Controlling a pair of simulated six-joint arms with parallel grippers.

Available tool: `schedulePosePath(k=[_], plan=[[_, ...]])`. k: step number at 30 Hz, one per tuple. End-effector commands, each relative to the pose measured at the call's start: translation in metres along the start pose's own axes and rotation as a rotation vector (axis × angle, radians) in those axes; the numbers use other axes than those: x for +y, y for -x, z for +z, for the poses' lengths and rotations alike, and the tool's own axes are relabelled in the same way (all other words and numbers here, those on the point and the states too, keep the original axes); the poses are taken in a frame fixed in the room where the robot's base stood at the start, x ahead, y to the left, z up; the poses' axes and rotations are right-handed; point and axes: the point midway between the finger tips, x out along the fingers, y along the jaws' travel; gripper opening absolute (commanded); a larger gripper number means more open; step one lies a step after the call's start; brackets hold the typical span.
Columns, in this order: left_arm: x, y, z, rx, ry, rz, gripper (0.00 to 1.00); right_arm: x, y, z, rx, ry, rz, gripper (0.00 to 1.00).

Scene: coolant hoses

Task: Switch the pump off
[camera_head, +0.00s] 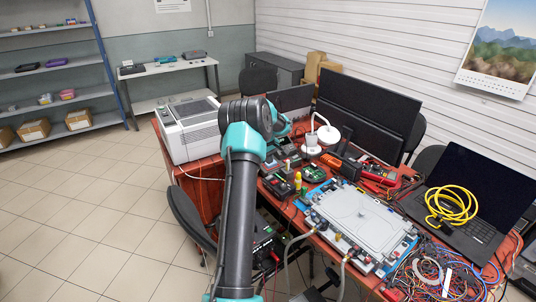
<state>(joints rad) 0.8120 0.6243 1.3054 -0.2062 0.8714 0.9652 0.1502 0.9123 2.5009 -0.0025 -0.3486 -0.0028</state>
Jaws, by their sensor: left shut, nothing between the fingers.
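My left arm rises from the bottom centre and bends over the red workbench. My left gripper (289,150) is small and mostly hidden beyond the arm's bend, over the bench's far part; it is shut and empty. A flat grey cold plate (362,217) lies on the bench, with pale hoses (347,267) at its front edge. I cannot tell for sure which unit is the pump, nor see its switch. A dark box with green and red parts (264,243) sits low beside my arm. My right gripper is not in view.
A white machine (190,130) stands at the bench's left end. Dark monitors (367,113), small instruments and a white lamp (326,133) crowd the back. A laptop (480,190) with a yellow cable (452,204) and tangled wires (440,275) fill the right.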

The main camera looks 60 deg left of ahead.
Motion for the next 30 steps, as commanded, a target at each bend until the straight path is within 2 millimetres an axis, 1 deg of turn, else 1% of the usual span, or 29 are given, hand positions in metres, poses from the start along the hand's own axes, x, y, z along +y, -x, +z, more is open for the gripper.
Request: schedulePosePath(k=[1, 9, 15, 20, 30], plan=[[-0.001, -0.011, 0.0, -0.002, 0.0, -0.003, 0.0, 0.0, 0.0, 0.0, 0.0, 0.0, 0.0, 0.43], [-0.001, -0.056, 0.0, -0.002, 0.001, -0.003, 0.0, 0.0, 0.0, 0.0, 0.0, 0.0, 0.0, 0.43], [0.0, -0.078, 0.0, 0.0, 0.001, -0.001, 0.0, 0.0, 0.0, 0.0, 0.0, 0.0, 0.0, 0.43], [0.0, -0.084, 0.0, 0.001, 0.001, 0.0, 0.0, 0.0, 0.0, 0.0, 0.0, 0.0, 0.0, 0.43], [-0.002, -0.084, -0.002, 0.0, 0.003, -0.003, 0.0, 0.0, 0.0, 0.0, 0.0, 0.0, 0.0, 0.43]])
